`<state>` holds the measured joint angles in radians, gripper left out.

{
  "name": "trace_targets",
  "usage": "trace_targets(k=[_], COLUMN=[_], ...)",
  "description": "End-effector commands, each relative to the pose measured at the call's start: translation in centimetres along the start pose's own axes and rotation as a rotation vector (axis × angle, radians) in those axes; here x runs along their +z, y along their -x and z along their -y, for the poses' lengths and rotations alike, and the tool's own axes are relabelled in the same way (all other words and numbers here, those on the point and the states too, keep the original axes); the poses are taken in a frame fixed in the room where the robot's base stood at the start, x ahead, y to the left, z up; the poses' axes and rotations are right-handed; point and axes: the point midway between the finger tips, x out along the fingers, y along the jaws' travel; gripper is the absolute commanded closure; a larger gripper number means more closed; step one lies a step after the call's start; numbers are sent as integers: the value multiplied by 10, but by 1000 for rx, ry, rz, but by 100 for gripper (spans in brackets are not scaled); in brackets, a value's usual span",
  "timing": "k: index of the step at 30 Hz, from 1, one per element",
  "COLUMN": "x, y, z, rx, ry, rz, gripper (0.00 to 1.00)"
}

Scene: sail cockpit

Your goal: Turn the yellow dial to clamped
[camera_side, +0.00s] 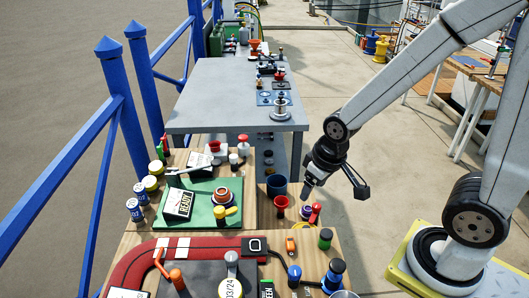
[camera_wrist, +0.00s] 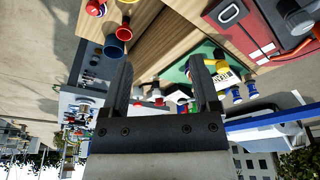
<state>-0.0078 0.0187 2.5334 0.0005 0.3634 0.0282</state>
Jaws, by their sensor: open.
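A yellow dial-like knob (camera_side: 231,211) stands at the right front part of the green board (camera_side: 203,189), on the wooden bench in the side view. A small yellow part (camera_wrist: 221,66) shows beside the right finger in the wrist view; I cannot tell if it is the same knob. The dial's marks are too small to read. My gripper (camera_side: 307,190) hangs in the air to the right of the board, apart from the knob. In the wrist view my gripper (camera_wrist: 160,62) is open, with nothing between its fingers.
A white card marked READY (camera_side: 179,203) and a red-ringed round part (camera_side: 221,195) share the board. A dark blue cup (camera_side: 277,186) and a red cup (camera_side: 281,206) stand between board and gripper. A red curved panel (camera_side: 140,262) lies in front. Blue railing (camera_side: 122,130) runs left.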

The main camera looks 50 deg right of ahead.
Motion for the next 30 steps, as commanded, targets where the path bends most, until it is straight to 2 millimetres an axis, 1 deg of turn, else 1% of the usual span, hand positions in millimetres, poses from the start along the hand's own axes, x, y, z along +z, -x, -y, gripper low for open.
trace_targets(k=[4,8,15,21,25,30], x=[-19,-45,-98,-134,-153,-168], y=[-4,-9,-25,-43,-54,-65], z=[8,20,52,84,105,124], rx=[-5,-8,-4,13,29,48], ry=[-57,-139,-329,-487,-582,-672], rz=[18,42,98,145,171,194], gripper=[21,21,21,21,21,21])
